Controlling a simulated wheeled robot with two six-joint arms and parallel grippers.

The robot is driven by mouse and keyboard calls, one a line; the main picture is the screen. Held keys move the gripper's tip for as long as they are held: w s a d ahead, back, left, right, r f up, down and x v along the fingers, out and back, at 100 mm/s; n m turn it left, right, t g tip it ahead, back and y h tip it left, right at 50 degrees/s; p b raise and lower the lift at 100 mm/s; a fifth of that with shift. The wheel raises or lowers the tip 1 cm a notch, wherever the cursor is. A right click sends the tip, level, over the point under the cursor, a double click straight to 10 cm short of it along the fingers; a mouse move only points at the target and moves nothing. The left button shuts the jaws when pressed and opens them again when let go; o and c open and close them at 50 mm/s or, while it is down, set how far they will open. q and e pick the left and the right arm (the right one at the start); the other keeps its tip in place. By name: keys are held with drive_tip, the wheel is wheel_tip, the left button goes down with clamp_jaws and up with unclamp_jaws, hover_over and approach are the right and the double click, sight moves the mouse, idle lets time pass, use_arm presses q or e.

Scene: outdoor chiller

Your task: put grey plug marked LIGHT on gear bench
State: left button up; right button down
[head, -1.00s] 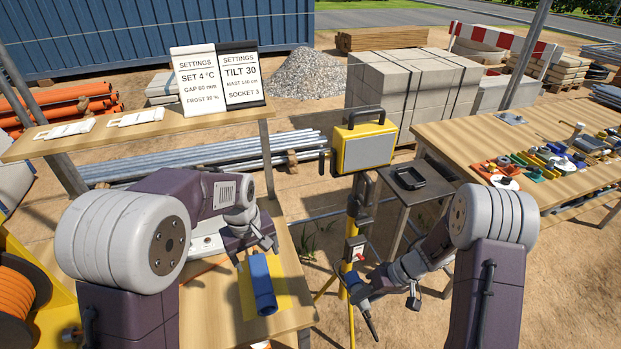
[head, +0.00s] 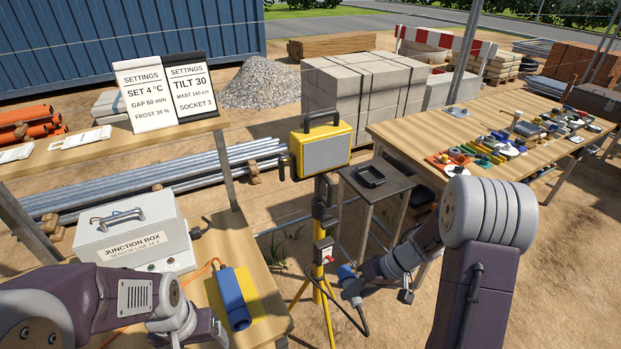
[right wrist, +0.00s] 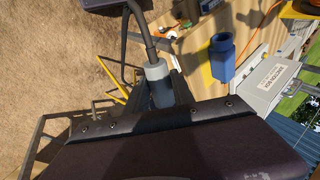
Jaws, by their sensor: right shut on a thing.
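My right gripper (head: 352,290) is shut on a blue-grey plug (head: 345,272) with a dark cable hanging from it, in front of the yellow stand. In the right wrist view the held plug (right wrist: 158,88) has a pale grey collar, and its cable runs upward. No LIGHT marking is legible. A long wooden bench (head: 412,128) at the right, bearing many small coloured parts, looks like the gear bench; the plug is well short of it. My left gripper (head: 212,335) is low at the left, its fingers too unclear to judge.
A yellow work lamp (head: 321,150) on a stand is close beyond my right gripper. A small dark table (head: 378,182) with a black tray is behind it. At left, a bench holds a junction box (head: 135,235) and a blue socket (head: 234,300) on a yellow mat.

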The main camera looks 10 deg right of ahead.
use_arm(q)
drive_tip(key=shift+c, duration=0.5)
drive_tip(key=w+d+r+n+g+h, duration=0.1)
drive_tip(key=w+d+r+h, duration=0.1)
drive_tip(key=w+d+r, duration=0.5)
drive_tip(key=w+d+r+h, duration=0.2)
drive_tip(key=w+d+r, duration=0.1)
drive_tip(key=w+r, duration=0.7)
drive_tip(key=w+d+x, duration=0.1)
drive_tip(key=x, duration=1.1)
drive_tip(key=shift+d, duration=0.4)
use_arm(e)
drive_tip(key=w+a+r, duration=0.3)
drive_tip(key=a+r, duration=0.1)
drive_tip(key=a, duration=0.5)
drive_tip(key=w+a+r, duration=0.3)
drive_tip(key=a+r, duration=0.1)
drive_tip(key=a, duration=0.5)
drive_tip(key=shift+a+r, duration=0.25)
drive_tip(key=shift+a, duration=0.15)
